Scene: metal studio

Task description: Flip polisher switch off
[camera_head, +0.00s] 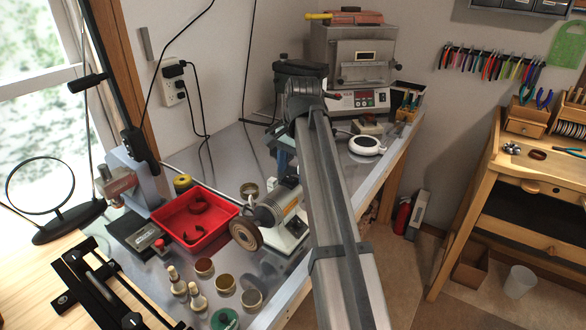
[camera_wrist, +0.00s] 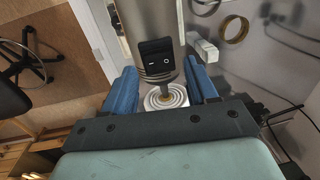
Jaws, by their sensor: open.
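The polisher (camera_head: 277,207) is a grey motor with a tan buffing wheel (camera_head: 247,233) at its left end, on a white base on the metal bench. In the wrist view its grey body (camera_wrist: 143,20) stands ahead of my gripper. A black rocker switch (camera_wrist: 157,58) with a dash mark and a circle mark faces the camera; which side is pressed I cannot tell. My gripper (camera_wrist: 161,88) is open, with blue fingers apart on either side of the polisher's lower end and shaft. Nothing is held. In the head view my arm largely hides the gripper, behind the polisher.
A red tray (camera_head: 195,219) with dark pieces lies left of the polisher. Bottles and round tins (camera_head: 225,283) stand in front. A kiln (camera_head: 356,65) and a white round device (camera_head: 367,145) are behind. The bench's right edge (camera_head: 383,185) is close to my arm.

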